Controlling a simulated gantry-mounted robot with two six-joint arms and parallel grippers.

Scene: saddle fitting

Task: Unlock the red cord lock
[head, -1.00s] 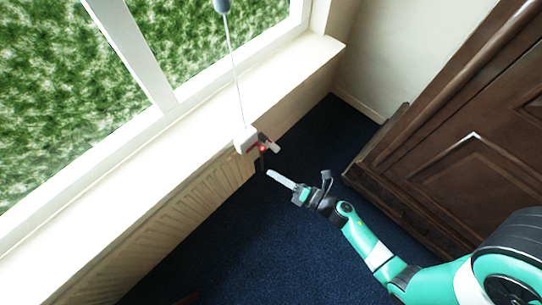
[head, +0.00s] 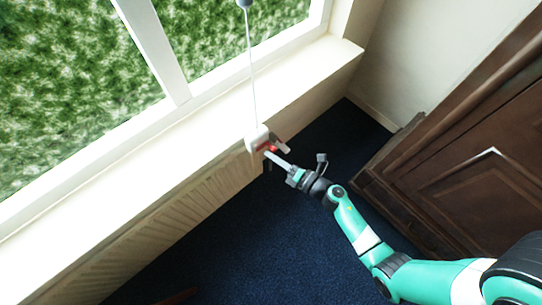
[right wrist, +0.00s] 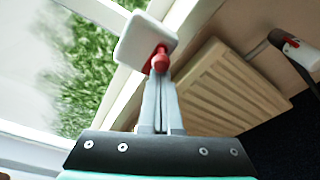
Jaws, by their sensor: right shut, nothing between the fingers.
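The cord lock is a small white box (head: 257,137) at the lower end of a thin cord, by the window sill's front edge. It has a red part on it. In the right wrist view its white plate (right wrist: 146,40) carries a round red knob (right wrist: 160,60). My right gripper (head: 268,155) is shut and empty, its fingertips just below the lock in the head view. In the right wrist view the closed fingers (right wrist: 159,78) point at the red knob and reach its lower edge; I cannot tell whether they touch. My left gripper is not in view.
A ribbed radiator (head: 190,212) runs below the white sill (head: 150,165). A white-capped valve with a red mark (right wrist: 298,52) sits beside it. A dark wooden cabinet (head: 455,170) stands right.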

